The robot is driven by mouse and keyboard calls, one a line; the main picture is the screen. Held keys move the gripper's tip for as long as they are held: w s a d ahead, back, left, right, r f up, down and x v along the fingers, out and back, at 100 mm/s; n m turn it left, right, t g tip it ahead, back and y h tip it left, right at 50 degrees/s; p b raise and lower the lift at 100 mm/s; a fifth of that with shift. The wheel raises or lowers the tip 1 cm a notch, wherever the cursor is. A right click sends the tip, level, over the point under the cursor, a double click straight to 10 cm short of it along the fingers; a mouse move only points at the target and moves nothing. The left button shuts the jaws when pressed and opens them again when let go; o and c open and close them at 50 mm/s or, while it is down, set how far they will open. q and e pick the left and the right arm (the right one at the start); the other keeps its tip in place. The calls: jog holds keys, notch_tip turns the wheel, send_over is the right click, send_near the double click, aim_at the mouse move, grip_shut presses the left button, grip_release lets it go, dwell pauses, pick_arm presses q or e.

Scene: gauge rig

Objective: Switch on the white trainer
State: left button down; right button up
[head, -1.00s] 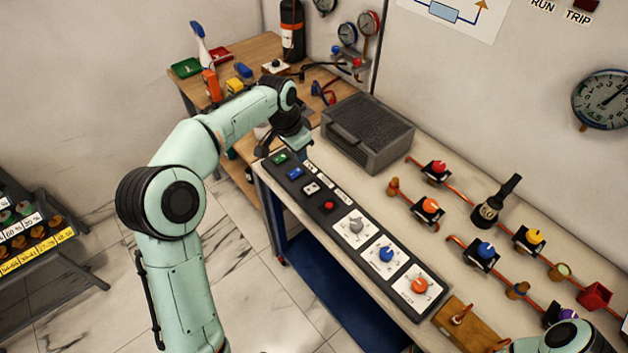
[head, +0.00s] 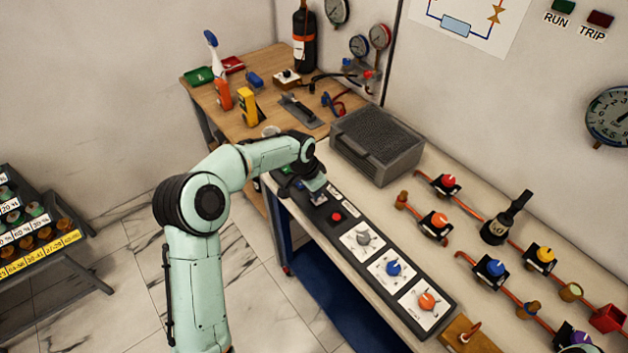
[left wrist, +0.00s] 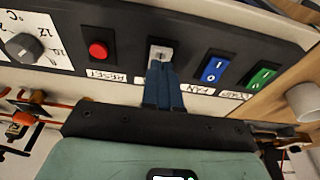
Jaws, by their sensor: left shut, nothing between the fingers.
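The white rocker switch (left wrist: 160,54) is in the black control panel (left wrist: 120,45), between the red button and the blue rocker in the left wrist view. My left gripper (left wrist: 164,68) is shut and empty, its blue fingertips right at the white switch and covering part of it. I cannot tell whether they touch it. In the head view my left gripper (head: 318,193) is over the same spot and mostly hides the switch. The switch's label is hidden behind the fingers. My right gripper is out of view.
The blue rocker (left wrist: 213,69) and green rocker (left wrist: 262,77) sit close on one side, the red button (left wrist: 98,51) on the other. Grey, blue and orange knobs (head: 427,301) follow along the panel. A dark grey box (head: 376,145) stands behind the panel.

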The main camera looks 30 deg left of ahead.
pick_arm(q)
jog(key=shift+s+f, duration=0.1)
jog(key=shift+f, duration=0.5)
jog(key=shift+s+a+f+b, duration=0.15)
jog(key=shift+s+f+b, duration=0.1)
jog(key=shift+f+b, duration=0.55)
jog(key=shift+r, duration=0.2)
jog(key=shift+s+r, duration=0.1)
jog(key=shift+s, duration=0.1)
jog(key=shift+w+p, duration=0.3)
jog(key=shift+p, duration=0.05)
jog(key=shift+w+d+r+p, duration=0.3)
jog(key=shift+w+r+p, duration=0.05)
jog(key=shift+w+p, duration=0.05)
jog(key=shift+w, duration=0.3)
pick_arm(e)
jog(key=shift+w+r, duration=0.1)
pick_arm(q)
jog(key=shift+s, duration=0.1)
